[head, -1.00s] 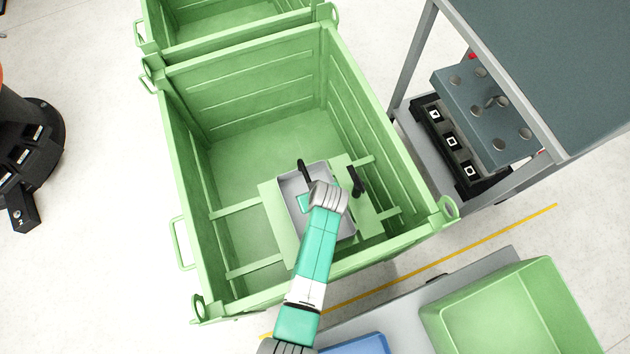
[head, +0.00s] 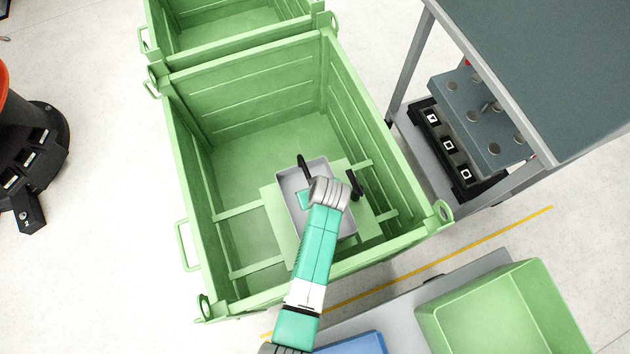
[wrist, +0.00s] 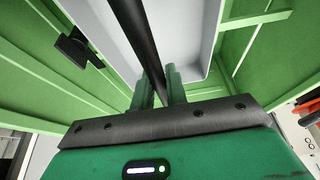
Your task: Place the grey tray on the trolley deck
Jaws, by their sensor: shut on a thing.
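The grey tray (head: 289,184) is a shallow rectangular pan low inside the large green crate, over a pale green panel (head: 276,222). A black bar (wrist: 138,32) runs across the tray in the wrist view; its far end shows in the head view (head: 303,166). My gripper (wrist: 159,86) is shut on this bar, one finger on each side. I cannot tell whether the tray touches the panel. A grey deck (head: 398,305), possibly the trolley's, lies at the lower right.
The crate's high walls (head: 190,190) surround the tray and gripper. A black fitting (head: 355,184) stands close right of the tray. A green bin (head: 500,312) and a blue bin (head: 355,345) occupy parts of the grey deck. A grey-topped table (head: 550,60) stands at right.

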